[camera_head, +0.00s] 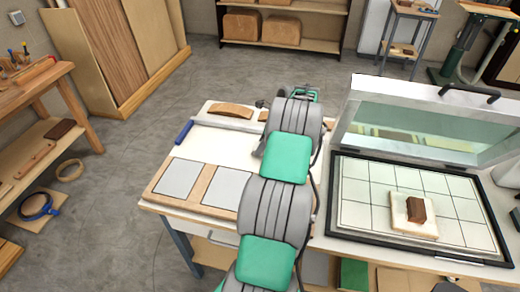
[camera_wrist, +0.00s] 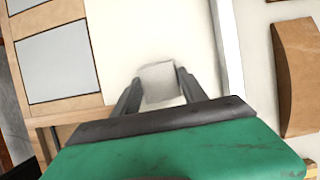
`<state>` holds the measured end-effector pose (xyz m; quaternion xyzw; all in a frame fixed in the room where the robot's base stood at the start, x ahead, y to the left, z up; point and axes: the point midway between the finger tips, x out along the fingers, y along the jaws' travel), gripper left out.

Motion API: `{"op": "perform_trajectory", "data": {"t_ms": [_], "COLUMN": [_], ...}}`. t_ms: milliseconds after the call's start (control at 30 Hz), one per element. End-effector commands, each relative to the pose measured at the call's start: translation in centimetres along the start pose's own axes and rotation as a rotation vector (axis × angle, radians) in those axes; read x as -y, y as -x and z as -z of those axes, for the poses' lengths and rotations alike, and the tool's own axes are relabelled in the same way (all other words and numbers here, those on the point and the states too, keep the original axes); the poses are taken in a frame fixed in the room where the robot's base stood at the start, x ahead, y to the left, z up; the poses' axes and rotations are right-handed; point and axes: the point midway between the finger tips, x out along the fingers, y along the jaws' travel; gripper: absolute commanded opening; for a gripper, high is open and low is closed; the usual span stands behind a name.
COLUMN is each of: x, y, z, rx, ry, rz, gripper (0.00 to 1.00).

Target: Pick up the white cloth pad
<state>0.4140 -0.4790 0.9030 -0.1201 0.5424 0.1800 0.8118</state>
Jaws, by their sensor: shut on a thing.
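The white cloth pad (camera_wrist: 158,92) is a small off-white piece between the two dark fingers of my gripper (camera_wrist: 159,77) in the wrist view. My gripper is shut on it, over the pale worktop. I cannot tell whether the pad is clear of the surface below. In the head view my arm hides the pad and the fingers.
Two grey panels (camera_head: 178,178) lie on a wooden board at the worktop's left. A blue-handled tool (camera_head: 184,132) and a curved wooden piece (camera_head: 231,110) lie behind. At right, a gridded bed (camera_head: 360,190) under a raised clear lid (camera_head: 425,130) holds a brown block (camera_head: 416,209) on a pale slab.

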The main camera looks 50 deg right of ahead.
Motion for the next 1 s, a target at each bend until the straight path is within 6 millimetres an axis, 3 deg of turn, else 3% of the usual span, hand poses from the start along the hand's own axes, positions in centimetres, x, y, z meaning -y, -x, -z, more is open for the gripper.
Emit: {"op": "perform_trajectory", "data": {"t_ms": [267,433,533,733,1000], "x": [0.0,0.1,-0.2,-3.8,-9.1], "y": [0.2,1.6,3.7,10.2,14.5], "z": [-0.1,-0.6,-1.1,-0.2,3.0], "rx": [0.0,0.0,-0.001,-0.001,0.0], "ry": [0.0,0.001,0.001,-0.002,-0.002], "rz": [0.001,0.003,0.005,0.007,0.003], "gripper": [0.12,0.12,0.12,0.12,0.12]}}
